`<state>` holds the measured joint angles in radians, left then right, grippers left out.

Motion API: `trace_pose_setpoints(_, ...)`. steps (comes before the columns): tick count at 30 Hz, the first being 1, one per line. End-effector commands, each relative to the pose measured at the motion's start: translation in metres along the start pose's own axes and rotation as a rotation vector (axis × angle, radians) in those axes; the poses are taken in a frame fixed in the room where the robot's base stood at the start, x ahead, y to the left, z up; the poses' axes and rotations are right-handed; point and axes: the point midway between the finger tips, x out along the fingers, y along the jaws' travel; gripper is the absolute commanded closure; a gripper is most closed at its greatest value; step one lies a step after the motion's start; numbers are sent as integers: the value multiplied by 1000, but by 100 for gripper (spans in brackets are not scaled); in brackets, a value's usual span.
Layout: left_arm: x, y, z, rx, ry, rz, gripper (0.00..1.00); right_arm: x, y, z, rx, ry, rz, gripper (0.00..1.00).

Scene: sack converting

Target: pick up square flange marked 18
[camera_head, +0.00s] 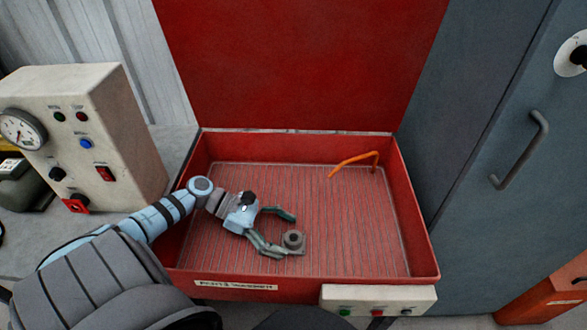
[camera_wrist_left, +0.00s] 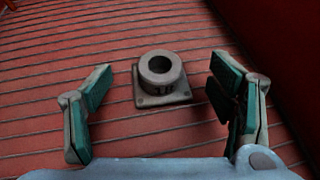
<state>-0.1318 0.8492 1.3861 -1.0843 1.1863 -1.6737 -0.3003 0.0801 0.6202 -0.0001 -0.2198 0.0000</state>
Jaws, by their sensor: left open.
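The square flange (camera_wrist_left: 162,91) is a grey square plate with a raised round collar and a bore, marked 18 on the collar in the left wrist view. It sits upright on the ribbed red floor of the open red bin. In the head view the flange (camera_head: 293,240) is at the fingertips of my left gripper (camera_head: 295,233). My left gripper also shows in the left wrist view (camera_wrist_left: 162,88), open, with one finger on each side of the flange and a gap on both sides. My right gripper is not in view.
The red bin (camera_head: 420,235) has low walls and a raised red lid (camera_head: 300,65) behind. An orange bent tube (camera_head: 355,160) stands at its back right. A beige control box (camera_head: 85,135) is at left, a grey cabinet (camera_head: 480,170) at right. The floor around the flange is clear.

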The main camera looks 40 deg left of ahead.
Motion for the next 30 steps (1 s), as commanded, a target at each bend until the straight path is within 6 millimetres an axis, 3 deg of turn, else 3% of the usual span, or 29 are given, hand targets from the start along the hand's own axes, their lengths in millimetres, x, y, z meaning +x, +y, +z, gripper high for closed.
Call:
trace_pose_setpoints(3,15,1,1,0,-2,1,24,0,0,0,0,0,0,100)
trace_pose_setpoints(9,16,0,0,1,0,0,24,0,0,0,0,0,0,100)
trace_pose_setpoints(23,16,0,1,1,-1,0,97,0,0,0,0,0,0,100)
trace_pose_setpoints(30,14,0,2,2,1,0,100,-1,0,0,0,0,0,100)
